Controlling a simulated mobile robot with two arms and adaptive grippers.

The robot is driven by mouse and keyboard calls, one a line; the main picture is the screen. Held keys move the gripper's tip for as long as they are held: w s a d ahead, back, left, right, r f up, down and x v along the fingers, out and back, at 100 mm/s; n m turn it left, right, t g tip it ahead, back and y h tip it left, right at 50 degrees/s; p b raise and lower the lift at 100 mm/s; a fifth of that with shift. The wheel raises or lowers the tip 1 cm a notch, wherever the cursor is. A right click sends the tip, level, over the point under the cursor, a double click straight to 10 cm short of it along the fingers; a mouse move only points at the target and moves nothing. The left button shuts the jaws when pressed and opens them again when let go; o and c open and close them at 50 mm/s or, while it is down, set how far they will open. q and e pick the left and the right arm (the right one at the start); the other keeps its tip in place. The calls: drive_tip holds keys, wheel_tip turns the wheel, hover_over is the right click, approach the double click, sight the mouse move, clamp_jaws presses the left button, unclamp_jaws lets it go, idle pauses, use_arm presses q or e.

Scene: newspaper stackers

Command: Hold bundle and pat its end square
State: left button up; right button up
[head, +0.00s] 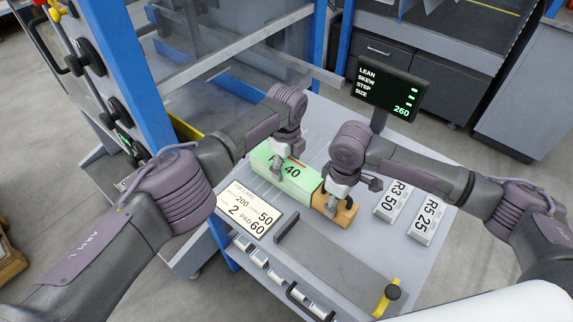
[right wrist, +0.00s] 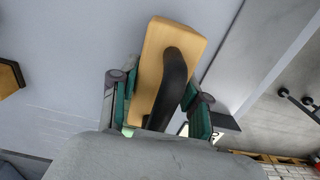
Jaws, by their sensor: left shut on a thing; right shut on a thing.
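The bundle is a light green block (head: 300,188) marked 40, lying on the grey table in the head view. My left gripper (head: 277,172) is shut on it near its far left part. A wooden pat block (head: 346,213) with a black handle (right wrist: 172,85) sits at the bundle's right end. In the head view the block looks against that end or very close; I cannot tell if they touch. My right gripper (head: 333,203) is shut on the block's handle. The right wrist view shows the handle between the green finger pads (right wrist: 160,108). The fingers partly hide the bundle's end.
A card (head: 247,211) with numbers lies in front of the bundle. Pieces marked R3 50 (head: 393,201) and R5 25 (head: 427,220) lie to the right. A display (head: 391,91) reading 260 stands behind.

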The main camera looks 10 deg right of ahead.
sight(351, 199)
use_arm(q)
drive_tip(key=shift+s+d, duration=0.2)
drive_tip(key=shift+d, duration=0.1)
use_arm(e)
drive_tip(key=shift+w+a+r, duration=0.15)
drive_tip(key=shift+w+a, duration=0.05)
drive_tip(key=shift+a, duration=0.05)
use_arm(q)
drive_tip(key=shift+w+a, duration=0.1)
drive_tip(key=shift+a, duration=0.05)
use_arm(e)
drive_tip(key=shift+s+d, duration=1.3)
drive_tip(key=shift+s, duration=0.15)
use_arm(q)
drive_tip(key=shift+w+a, duration=0.1)
drive_tip(key=shift+a, duration=0.05)
use_arm(e)
drive_tip(key=shift+r, duration=3.45)
use_arm(q)
drive_tip(key=o, duration=1.9)
